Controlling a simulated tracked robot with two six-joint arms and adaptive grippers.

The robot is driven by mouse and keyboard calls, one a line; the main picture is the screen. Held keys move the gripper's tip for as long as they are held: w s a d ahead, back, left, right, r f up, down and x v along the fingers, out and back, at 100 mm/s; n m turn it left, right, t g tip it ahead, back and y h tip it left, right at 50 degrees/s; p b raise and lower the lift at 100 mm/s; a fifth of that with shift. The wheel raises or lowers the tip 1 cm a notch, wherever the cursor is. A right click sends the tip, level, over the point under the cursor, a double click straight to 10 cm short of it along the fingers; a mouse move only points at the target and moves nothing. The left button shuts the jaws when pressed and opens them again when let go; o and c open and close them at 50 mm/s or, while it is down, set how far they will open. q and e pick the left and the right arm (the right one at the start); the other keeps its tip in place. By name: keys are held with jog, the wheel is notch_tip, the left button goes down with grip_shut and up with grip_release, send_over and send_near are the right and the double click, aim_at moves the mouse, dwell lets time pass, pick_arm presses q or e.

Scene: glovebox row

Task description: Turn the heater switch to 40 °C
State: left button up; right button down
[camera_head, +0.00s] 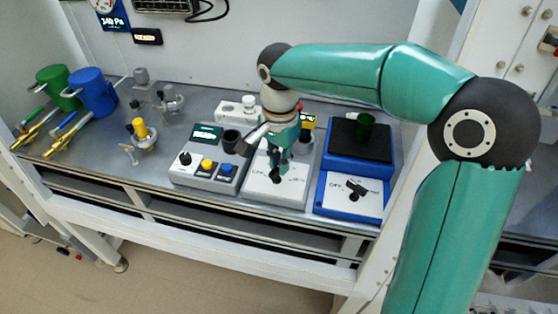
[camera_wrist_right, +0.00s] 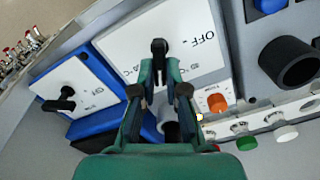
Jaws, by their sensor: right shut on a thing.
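The heater switch is a black knob (camera_wrist_right: 159,47) on a white panel (camera_wrist_right: 125,43) with an OFF mark and °C marks. In the head view the knob (camera_head: 276,179) sits low on the front panel of the middle device (camera_head: 258,192). My right gripper (camera_head: 277,164) reaches down onto it from above. In the wrist view its teal fingertips (camera_wrist_right: 161,70) are shut on the knob, one on each side. Which mark the knob points at cannot be told. My left gripper is in neither view.
Right of the middle device stands a blue device (camera_head: 327,200) with its own black knob (camera_head: 357,189) and a green beaker (camera_head: 365,124). On the left is a grey box (camera_head: 215,180) with several buttons. Blue (camera_head: 95,93) and green (camera_head: 58,87) vessels stand far left.

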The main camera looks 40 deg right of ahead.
jog(key=shift+r, duration=0.1)
jog(key=c, duration=1.2)
grip_release()
notch_tip(320, 180, up, 12)
